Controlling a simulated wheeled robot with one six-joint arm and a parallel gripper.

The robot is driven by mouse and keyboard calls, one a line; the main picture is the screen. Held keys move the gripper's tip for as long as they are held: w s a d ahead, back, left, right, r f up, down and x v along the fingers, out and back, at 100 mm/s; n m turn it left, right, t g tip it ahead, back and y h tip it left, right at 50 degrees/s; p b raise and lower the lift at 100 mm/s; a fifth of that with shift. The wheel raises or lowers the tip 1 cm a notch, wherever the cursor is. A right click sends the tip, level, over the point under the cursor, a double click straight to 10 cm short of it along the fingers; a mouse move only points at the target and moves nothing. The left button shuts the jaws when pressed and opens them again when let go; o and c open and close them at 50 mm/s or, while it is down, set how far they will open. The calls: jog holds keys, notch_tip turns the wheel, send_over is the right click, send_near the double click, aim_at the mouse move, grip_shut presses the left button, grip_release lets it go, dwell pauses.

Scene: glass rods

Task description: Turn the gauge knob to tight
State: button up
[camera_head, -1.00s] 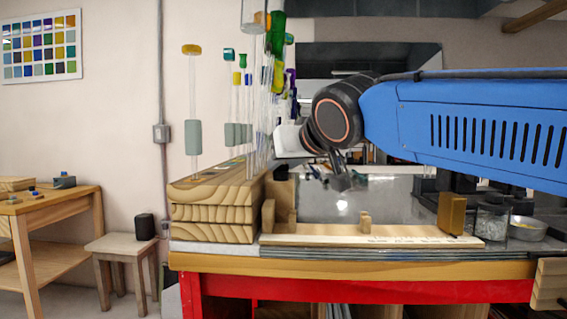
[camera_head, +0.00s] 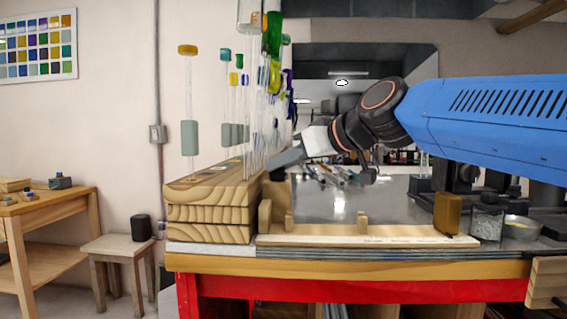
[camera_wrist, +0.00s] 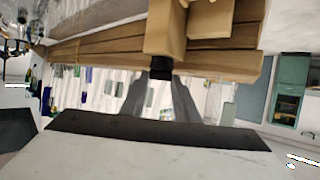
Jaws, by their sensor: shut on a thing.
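The gauge appears to be the light wooden strip (camera_head: 330,240) with upright wooden blocks along the bench's front edge. Its left upright (camera_head: 265,217) stands beside the stacked boards. My gripper (camera_head: 276,168) is over that left end, tilted down to the left. In the wrist view, my gripper (camera_wrist: 160,82) has its fingertips closed around a small black knob (camera_wrist: 160,68) against a tan wooden block (camera_wrist: 165,38).
Stacked wooden boards (camera_head: 210,218) carrying upright glass rods (camera_head: 188,110) stand close to the left of my gripper. A brass-coloured block (camera_head: 447,213), a glass jar (camera_head: 487,224) and a metal bowl (camera_head: 521,229) stand at the right. The grey bench surface between is mostly clear.

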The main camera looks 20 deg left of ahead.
jog(key=n+g, duration=0.1)
jog(key=g, duration=0.1)
jog(key=w+n+g+y, duration=0.1)
jog(key=n+g, duration=0.1)
jog(key=shift+d+f+n, duration=0.1)
jog(key=shift+d+n, duration=0.05)
jog(key=shift+n, duration=0.15)
jog(key=shift+c, duration=0.2)
jog(key=shift+o, duration=0.2)
jog(key=shift+w+n+g, duration=0.15)
jog(key=shift+n+g, duration=0.9)
jog(key=shift+g, duration=0.2)
jog(key=shift+w+n+g, duration=0.1)
jog(key=shift+n+g, duration=0.95)
jog(key=shift+g, duration=0.2)
jog(key=o, duration=0.8)
jog(key=shift+c, duration=0.2)
jog(key=v, duration=1.7)
jog(key=shift+w, duration=0.3)
jog(key=shift+s+d, duration=0.1)
